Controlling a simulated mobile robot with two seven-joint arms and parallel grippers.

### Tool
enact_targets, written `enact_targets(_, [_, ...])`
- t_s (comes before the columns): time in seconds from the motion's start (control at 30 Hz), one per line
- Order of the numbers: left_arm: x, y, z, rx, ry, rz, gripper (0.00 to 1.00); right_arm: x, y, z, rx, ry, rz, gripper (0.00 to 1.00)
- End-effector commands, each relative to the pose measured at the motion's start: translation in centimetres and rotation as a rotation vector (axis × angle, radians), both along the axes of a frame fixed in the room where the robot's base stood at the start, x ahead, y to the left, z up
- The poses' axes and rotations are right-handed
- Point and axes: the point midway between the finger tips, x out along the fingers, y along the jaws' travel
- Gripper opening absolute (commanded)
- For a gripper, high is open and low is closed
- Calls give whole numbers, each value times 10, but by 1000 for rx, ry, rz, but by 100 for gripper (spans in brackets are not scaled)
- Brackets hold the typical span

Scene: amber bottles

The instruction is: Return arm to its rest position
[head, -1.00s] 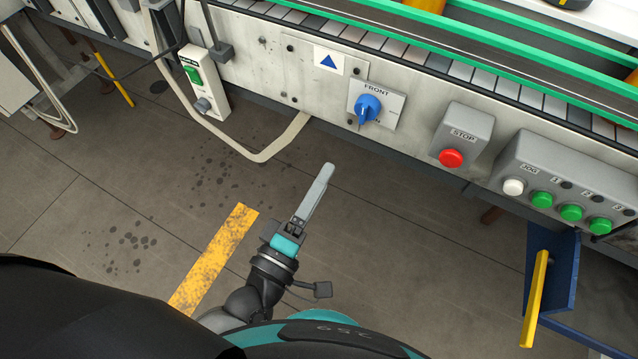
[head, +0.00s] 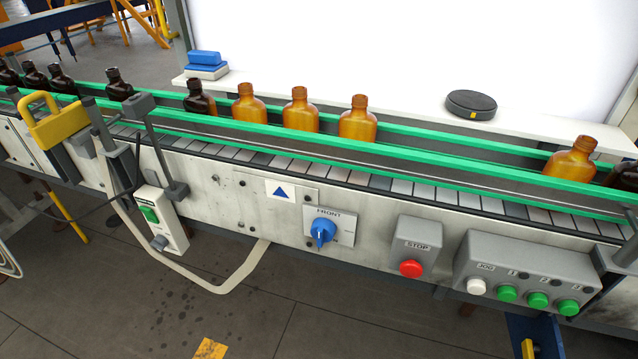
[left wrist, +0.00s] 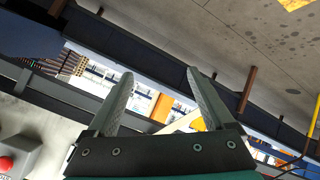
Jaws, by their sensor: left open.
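My left gripper (left wrist: 160,100) shows in the left wrist view with its two grey fingers spread apart and nothing between them. That view looks past the fingers at the dark floor, the underside of the conveyor and a red button at the lower left edge. Neither of my grippers shows in the head view now. Amber bottles (head: 358,122) stand upright on the conveyor (head: 290,165) between green guide rails. Darker bottles (head: 118,86) stand further left on it.
The conveyor front carries a blue FRONT knob (head: 322,232), a red STOP button (head: 411,268), a box of JOG buttons (head: 520,280) and a green switch box (head: 160,220). A yellow-handled bracket (head: 58,124) stands at the left. The floor (head: 330,330) in front is clear.

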Motion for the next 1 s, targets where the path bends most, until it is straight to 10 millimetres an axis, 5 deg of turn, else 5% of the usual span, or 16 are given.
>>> enact_targets(0.03, [-18,11,-28,85,75,-30,86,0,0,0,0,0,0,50])
enact_targets(0.2, [-92,45,-103,332,335,-168,86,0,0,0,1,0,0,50])
enact_targets(0.4, [-180,69,-148,496,599,-336,86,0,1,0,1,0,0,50])
enact_targets(0.5, [-207,74,-155,530,675,-390,86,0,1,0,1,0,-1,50])
enact_targets(0.63, [-221,76,-158,547,715,-421,86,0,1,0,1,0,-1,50])
enact_targets(1.0, [-221,76,-158,547,715,-421,86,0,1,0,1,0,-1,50])
